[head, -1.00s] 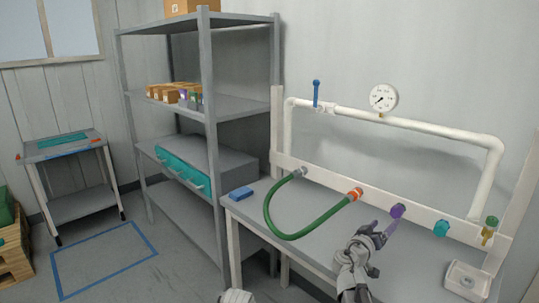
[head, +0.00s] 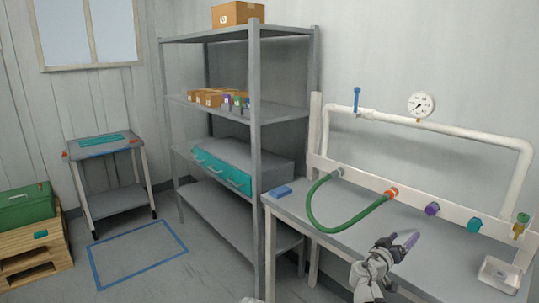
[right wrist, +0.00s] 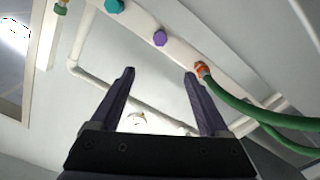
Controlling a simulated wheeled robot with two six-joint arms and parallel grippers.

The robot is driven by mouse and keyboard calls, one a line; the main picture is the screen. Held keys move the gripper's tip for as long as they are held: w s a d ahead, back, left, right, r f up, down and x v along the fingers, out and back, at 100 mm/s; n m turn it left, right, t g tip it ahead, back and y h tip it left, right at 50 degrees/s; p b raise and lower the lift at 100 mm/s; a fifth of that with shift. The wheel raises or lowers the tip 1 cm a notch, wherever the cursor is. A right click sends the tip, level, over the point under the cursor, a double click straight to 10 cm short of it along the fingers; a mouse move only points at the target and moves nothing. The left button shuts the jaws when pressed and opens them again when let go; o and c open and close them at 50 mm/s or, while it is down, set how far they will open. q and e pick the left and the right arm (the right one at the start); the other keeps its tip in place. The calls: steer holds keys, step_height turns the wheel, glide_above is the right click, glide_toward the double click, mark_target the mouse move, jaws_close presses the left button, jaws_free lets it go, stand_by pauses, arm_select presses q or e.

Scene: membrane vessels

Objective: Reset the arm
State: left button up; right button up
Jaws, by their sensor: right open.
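My right gripper (head: 405,236) is open and empty over the bench, in front of the pipe panel. In the right wrist view its two dark purple fingers (right wrist: 159,73) stand apart with nothing between them. The purple fitting (head: 432,209) is on the panel beyond the fingertips, apart from them; it also shows in the right wrist view (right wrist: 160,38). A green hose (head: 325,222) loops from a grey fitting to the orange-red fitting (head: 392,193). My left gripper cannot be made out; only a small pale part shows at the bottom edge of the head view.
A teal fitting (head: 474,226) and pressure gauge (head: 421,104) are on the pipework. A grey shelf (head: 255,150) stands left of the bench. The floor inside the blue outline (head: 139,252) is clear.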

steer(key=s+a+f+n+g+y+p, duration=0.2)
steer(key=s+a+f+g+y+p, duration=0.1)
steer(key=s+a, duration=0.5)
steer(key=s+a+f+n+g+y+p, duration=0.3)
steer(key=s+a, duration=0.5)
steer(key=a, duration=0.6)
steer(key=s+a+f+n+g+y+p, duration=0.2)
steer(key=s+a+f+g+y+p, duration=0.2)
steer(key=s+a, duration=0.4)
steer(key=a+g+y+p, duration=0.1)
steer(key=a+y, duration=0.1)
steer(key=a, duration=0.1)
steer(key=shift+s+a+f+n+g+y, duration=0.15)
steer(key=shift+s+a+n+g+y, duration=0.15)
steer(key=shift+s+n+g, duration=0.1)
steer(key=shift+w, duration=0.1)
